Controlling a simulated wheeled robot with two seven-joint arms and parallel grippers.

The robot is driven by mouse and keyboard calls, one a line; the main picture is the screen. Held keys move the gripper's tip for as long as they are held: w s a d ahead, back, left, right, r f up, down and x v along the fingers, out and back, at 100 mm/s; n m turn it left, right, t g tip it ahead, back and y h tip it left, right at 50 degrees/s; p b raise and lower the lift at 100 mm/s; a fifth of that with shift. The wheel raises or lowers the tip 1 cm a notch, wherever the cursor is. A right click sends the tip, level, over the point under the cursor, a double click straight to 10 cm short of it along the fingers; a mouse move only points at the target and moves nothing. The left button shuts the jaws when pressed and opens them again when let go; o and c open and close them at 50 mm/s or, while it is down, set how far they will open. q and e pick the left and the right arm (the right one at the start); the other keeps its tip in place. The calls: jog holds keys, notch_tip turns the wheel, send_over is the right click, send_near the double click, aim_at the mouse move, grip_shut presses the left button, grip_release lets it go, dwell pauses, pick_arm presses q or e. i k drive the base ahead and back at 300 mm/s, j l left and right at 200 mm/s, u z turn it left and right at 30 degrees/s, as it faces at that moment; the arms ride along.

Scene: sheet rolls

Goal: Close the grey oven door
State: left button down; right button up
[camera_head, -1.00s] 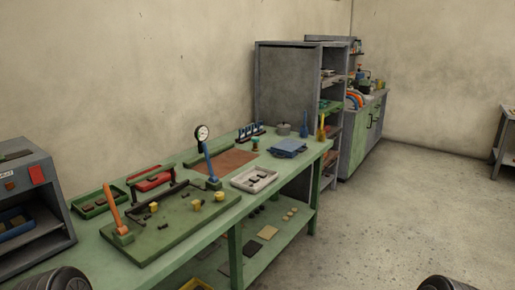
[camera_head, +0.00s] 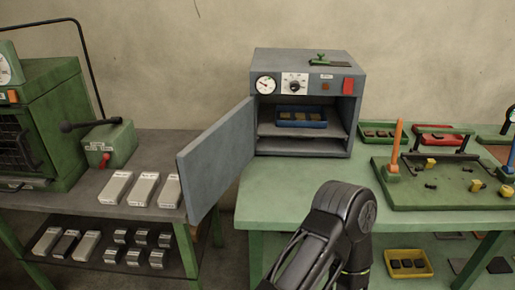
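The grey oven (camera_head: 308,90) stands on the green table (camera_head: 290,205) in the middle of the view. Its grey door (camera_head: 217,157) hangs open on the left side and swings out toward me, past the table's left edge. A blue tray (camera_head: 300,123) with several brown pieces sits on the shelf inside. One of my arms (camera_head: 345,215) reaches up from the bottom middle, in front of the table and right of the door, apart from it. No gripper fingers show on it. The other arm is not in view.
A grey bench (camera_head: 150,143) at left carries a green machine (camera_head: 50,125), a green box with a lever (camera_head: 108,145) and several grey bars (camera_head: 144,189). A green fixture board (camera_head: 440,185) with an upright orange handle (camera_head: 395,148) stands right of the oven. Bare tabletop lies before the oven.

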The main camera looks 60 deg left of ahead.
aim_at(207, 166)
jog(key=k+j, duration=0.3)
jog(key=k+j+u, duration=0.1)
jog(key=k+j, duration=0.15)
jog(key=j, duration=0.2)
jog(key=k+j, duration=0.25)
jog(key=j, duration=0.15)
jog(key=k+j, duration=0.25)
jog(key=j, duration=0.15)
jog(key=k+j+u, duration=0.1)
jog(key=k+j, duration=0.2)
jog(key=j, duration=0.15)
jog(key=k+j, duration=0.25)
jog(key=j, duration=0.15)
jog(key=k+j+u, duration=0.1)
jog(key=k+j, duration=0.15)
jog(key=j, duration=0.15)
jog(key=k+j, duration=0.2)
jog(key=j, duration=0.25)
